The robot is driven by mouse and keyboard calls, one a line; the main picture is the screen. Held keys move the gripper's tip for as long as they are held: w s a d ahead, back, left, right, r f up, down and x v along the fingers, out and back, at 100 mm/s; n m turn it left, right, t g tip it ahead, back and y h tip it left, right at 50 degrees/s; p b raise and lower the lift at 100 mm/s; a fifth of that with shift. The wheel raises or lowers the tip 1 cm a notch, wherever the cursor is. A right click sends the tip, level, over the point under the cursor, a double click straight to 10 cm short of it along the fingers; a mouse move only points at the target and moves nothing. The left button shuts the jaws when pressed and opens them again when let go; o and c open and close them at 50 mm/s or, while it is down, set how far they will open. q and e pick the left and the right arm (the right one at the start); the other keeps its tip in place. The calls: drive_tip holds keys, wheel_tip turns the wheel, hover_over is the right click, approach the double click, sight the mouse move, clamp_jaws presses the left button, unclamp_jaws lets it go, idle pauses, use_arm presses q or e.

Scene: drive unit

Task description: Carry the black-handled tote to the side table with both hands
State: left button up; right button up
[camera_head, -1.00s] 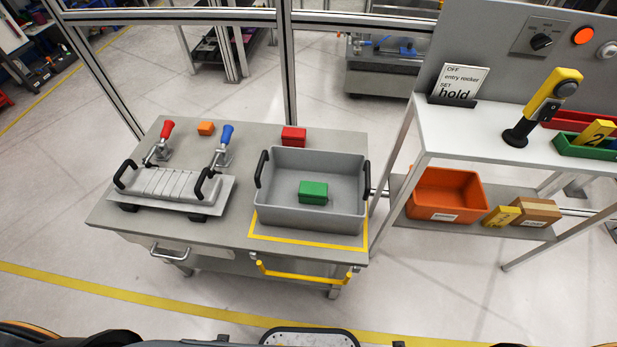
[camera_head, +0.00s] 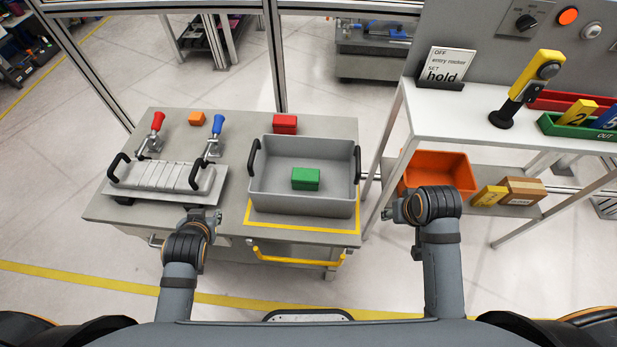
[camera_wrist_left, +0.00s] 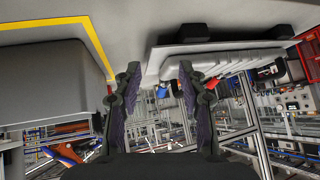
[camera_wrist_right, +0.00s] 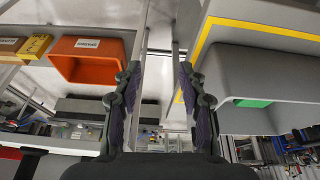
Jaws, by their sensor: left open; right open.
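The grey tote (camera_head: 278,203) stands upright on a grey wheeled table (camera_head: 225,222), inside a yellow outline. It has one black handle (camera_head: 253,159) on its left end and another (camera_head: 357,164) on its right end. A green block (camera_head: 305,179) lies inside it. My left gripper (camera_head: 207,214) is open and empty at the table's front edge, left of the tote. The tote's wall also shows in the left wrist view (camera_wrist_left: 50,85). My right gripper (camera_head: 392,212) is open and empty, right of the tote and apart from it. The tote shows in the right wrist view (camera_wrist_right: 265,75).
A ribbed metal unit (camera_head: 160,177) with black handles and two toggle clamps sits on the table's left. Red (camera_head: 285,123) and orange (camera_head: 196,118) blocks lie behind. At right, a white bench (camera_head: 460,115) holds a sign; its lower shelf holds an orange bin (camera_head: 438,168).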

drive_tip(key=w+a+r, duration=0.1)
drive_tip(key=w+r, duration=0.2)
drive_tip(key=w, duration=0.1)
use_arm(q)
drive_tip(key=w+d+r+m+t+h, duration=0.1)
drive_tip(key=w+d+t, duration=0.1)
drive_tip(key=d+t, duration=0.1)
drive_tip(key=w+d+r+m+t+h, duration=0.1)
drive_tip(key=w+d+r+t, duration=0.1)
drive_tip(key=d+t, duration=0.1)
drive_tip(key=w+d+r+m+t+h, duration=0.1)
drive_tip(key=w+d+t+h, duration=0.1)
drive_tip(key=d+t, duration=0.1)
drive_tip(key=shift+d+r+m+t, duration=0.2)
drive_tip(key=shift+d+m+t, duration=0.1)
drive_tip(key=shift+d+m, duration=0.15)
drive_tip(key=shift+s+d+r, duration=0.1)
drive_tip(key=shift+d, duration=0.1)
use_arm(e)
drive_tip(key=m+y, duration=0.1)
drive_tip(key=y, duration=0.1)
approach(359, 154)
drive_tip(key=shift+s+f+t, duration=0.2)
drive_tip(key=shift+f+t, duration=0.05)
drive_tip(key=shift+t, duration=0.15)
